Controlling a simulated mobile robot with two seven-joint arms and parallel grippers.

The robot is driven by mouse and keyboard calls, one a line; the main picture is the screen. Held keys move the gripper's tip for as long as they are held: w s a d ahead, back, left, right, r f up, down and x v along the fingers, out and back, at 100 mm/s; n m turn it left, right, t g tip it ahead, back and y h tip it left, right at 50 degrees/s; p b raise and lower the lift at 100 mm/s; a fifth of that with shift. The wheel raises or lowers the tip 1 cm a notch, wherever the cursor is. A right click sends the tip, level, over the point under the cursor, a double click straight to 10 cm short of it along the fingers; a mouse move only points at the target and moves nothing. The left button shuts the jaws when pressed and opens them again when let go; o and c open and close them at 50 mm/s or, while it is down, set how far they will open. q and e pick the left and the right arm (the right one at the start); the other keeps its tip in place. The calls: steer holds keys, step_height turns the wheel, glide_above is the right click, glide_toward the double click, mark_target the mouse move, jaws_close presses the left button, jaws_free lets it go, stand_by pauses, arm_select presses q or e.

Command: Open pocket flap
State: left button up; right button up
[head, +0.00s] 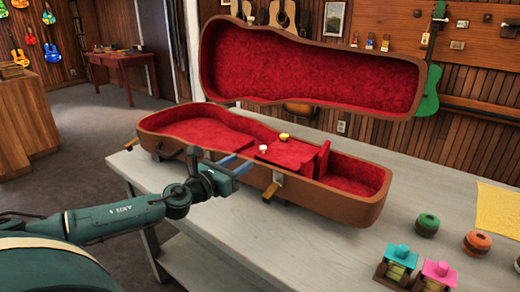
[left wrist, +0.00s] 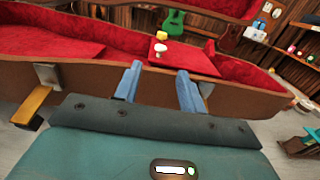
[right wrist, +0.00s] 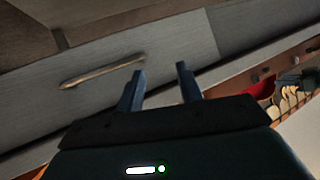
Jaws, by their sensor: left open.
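The open instrument case (head: 150,128) lies on the workbench with its red-lined lid (head: 310,65) raised. Inside, the red pocket flap (head: 290,153) lies roughly flat, beside an upright red divider (head: 322,160). A small white knob (head: 264,149) and a yellow piece (head: 285,136) sit at the flap; in the left wrist view the flap (left wrist: 190,58) shows beyond the case wall. My left gripper (head: 243,163) is open and empty at the near side of the case, apart from the knob. My right gripper (right wrist: 160,78) is open and empty, outside the head view.
Latches (head: 270,190) stick out from the case's near wall. Green (head: 427,224) and orange (head: 477,243) round pieces, small figures with turquoise (head: 398,252) and pink (head: 438,268) tops, and a yellow cloth (head: 498,210) lie on the right. The bench (head: 300,240) before the case is clear.

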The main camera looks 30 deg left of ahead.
mark_target(260, 155)
arm_select(q)
steer(key=w, duration=0.3)
steer(key=w+p, duration=0.1)
steer(key=w, duration=0.2)
steer(key=w+d, duration=0.1)
steer(key=w, duration=0.2)
steer(key=shift+w+p, duration=0.3)
steer(key=shift+w, duration=0.05)
jaws_close()
